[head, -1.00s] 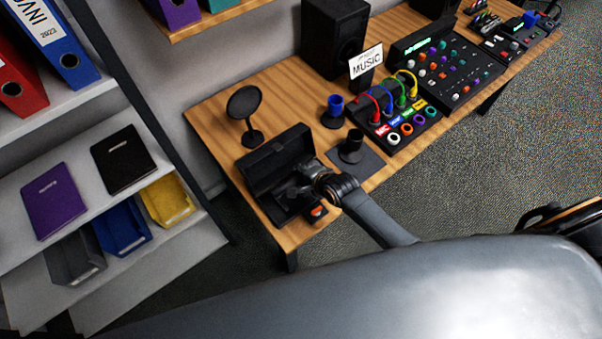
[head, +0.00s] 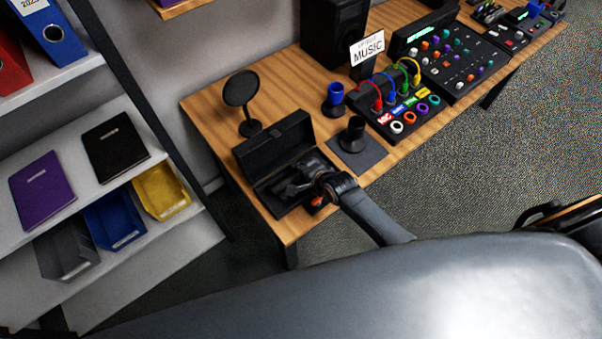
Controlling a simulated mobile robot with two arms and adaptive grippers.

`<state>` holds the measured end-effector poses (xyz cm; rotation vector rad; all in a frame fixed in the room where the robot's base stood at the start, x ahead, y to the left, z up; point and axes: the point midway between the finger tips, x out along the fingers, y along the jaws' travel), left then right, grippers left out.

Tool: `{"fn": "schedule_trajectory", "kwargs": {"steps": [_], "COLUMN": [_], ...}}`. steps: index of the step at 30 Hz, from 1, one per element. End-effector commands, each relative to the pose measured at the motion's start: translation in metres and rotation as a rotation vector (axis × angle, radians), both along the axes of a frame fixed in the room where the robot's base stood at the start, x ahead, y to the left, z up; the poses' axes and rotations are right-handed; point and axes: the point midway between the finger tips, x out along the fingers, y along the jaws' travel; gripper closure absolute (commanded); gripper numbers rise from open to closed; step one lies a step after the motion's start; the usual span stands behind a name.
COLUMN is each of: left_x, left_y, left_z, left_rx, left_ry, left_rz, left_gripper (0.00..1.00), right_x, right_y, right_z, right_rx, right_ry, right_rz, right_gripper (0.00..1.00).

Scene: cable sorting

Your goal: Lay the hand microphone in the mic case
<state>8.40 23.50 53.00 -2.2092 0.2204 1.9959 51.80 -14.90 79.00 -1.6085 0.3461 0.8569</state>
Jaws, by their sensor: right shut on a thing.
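The mic case (head: 268,146) is a black box, open with its lid up, at the left end of the wooden table. My right gripper (head: 292,188) is over the case's open tray, low and close to it. It is shut on a dark thing, taken as the hand microphone, mostly hidden by the gripper and hard to tell from the dark case. An orange patch (head: 317,202) shows beside the gripper at the case's right edge. I cannot tell whether the held thing touches the case floor. My left gripper is not in view.
A round black disc on a stand (head: 241,88) is behind the case. A black holder on a dark mat (head: 366,156) and a blue cup on a stand (head: 335,96) are to its right. A cable panel (head: 408,118), mixer (head: 460,60) and speaker (head: 331,30) fill the table further right.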

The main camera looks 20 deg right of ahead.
Motion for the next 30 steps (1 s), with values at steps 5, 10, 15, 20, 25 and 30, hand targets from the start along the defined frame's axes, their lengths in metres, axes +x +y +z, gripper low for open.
{"fn": "schedule_trajectory", "kwargs": {"steps": [5, 10, 15, 20, 25, 30], "left_x": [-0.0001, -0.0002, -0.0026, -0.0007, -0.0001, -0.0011], "left_y": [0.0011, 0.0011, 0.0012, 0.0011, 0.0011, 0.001], "left_z": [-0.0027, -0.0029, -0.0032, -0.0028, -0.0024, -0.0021], "left_rx": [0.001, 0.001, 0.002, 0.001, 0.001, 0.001], "left_ry": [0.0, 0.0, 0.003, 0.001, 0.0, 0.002], "left_rz": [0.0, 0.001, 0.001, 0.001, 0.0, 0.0], "left_gripper": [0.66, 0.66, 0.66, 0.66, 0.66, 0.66], "right_x": [-0.0102, -0.0114, -0.0116, -0.0116, -0.0114, -0.0116], "right_y": [0.0002, 0.0008, 0.0013, 0.0011, 0.0005, -0.0003], "right_z": [-0.0146, -0.0157, -0.016, -0.0157, -0.0152, -0.0154], "right_rx": [-0.005, -0.006, -0.005, -0.005, -0.005, -0.007], "right_ry": [0.032, 0.034, 0.034, 0.034, 0.034, 0.036], "right_rz": [0.003, 0.004, 0.004, 0.004, 0.003, 0.003], "right_gripper": [1.0, 0.64, 0.41, 0.41, 0.41, 0.41]}}
